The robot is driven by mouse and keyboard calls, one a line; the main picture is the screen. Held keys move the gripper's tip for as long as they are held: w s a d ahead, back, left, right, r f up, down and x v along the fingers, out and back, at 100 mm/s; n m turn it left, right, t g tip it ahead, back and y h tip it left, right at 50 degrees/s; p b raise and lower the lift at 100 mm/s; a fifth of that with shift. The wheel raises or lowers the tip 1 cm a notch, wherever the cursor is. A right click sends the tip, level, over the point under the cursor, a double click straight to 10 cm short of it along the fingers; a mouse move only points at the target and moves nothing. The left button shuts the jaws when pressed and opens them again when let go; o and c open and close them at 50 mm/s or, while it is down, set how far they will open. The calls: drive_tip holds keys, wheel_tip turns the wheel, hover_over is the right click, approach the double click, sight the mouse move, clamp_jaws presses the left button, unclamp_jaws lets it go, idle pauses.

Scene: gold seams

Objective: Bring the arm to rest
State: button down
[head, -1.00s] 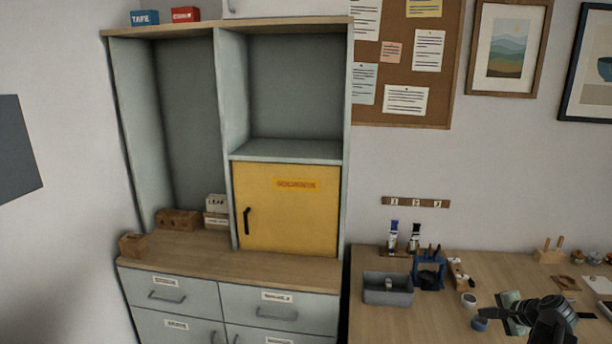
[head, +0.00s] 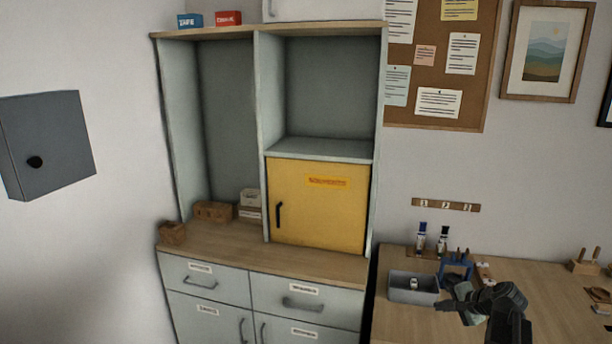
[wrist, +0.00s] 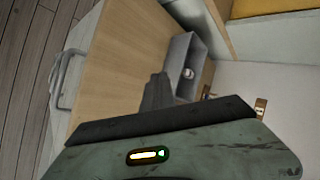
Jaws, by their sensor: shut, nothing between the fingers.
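My gripper (head: 448,305) shows dark at the lower right of the head view, at the end of my arm. It is shut and empty, above the wooden workbench (head: 560,300). In the picture it lies just right of the grey bin (head: 412,290); whether it touches the bin cannot be told. In the wrist view, my gripper (wrist: 155,92) points toward the grey bin (wrist: 183,60), which has a small pale thing in it.
A blue rack (head: 456,266) and two bottles (head: 432,240) stand behind the bin. A shelf unit with a shut yellow door (head: 318,205) and closed drawers (head: 205,278) stands left of the bench. A grey wall box (head: 48,145) hangs at far left.

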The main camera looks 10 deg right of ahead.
drive_tip(key=w+a+f+n+g+y, duration=0.15)
drive_tip(key=a+n, duration=0.25)
drive_tip(key=a, duration=1)
drive_tip(key=a+f+n+g, duration=0.2)
drive_tip(key=a+n+g, duration=0.1)
drive_tip(key=a, duration=1.1)
drive_tip(key=s+a+f+n+g+h, duration=0.1)
drive_tip(key=s+a+f+n+g, duration=0.1)
drive_tip(key=s+a+n, duration=0.45)
drive_tip(key=s+h, duration=0.1)
drive_tip(key=s+d+g+h, duration=0.1)
drive_tip(key=s, duration=0.1)
drive_tip(key=s+f+g+h, duration=0.1)
drive_tip(key=s, duration=0.1)
drive_tip(key=shift+s+d+n+p, duration=0.2)
drive_tip(key=shift+n+p, duration=0.1)
drive_tip(key=shift+n, duration=0.05)
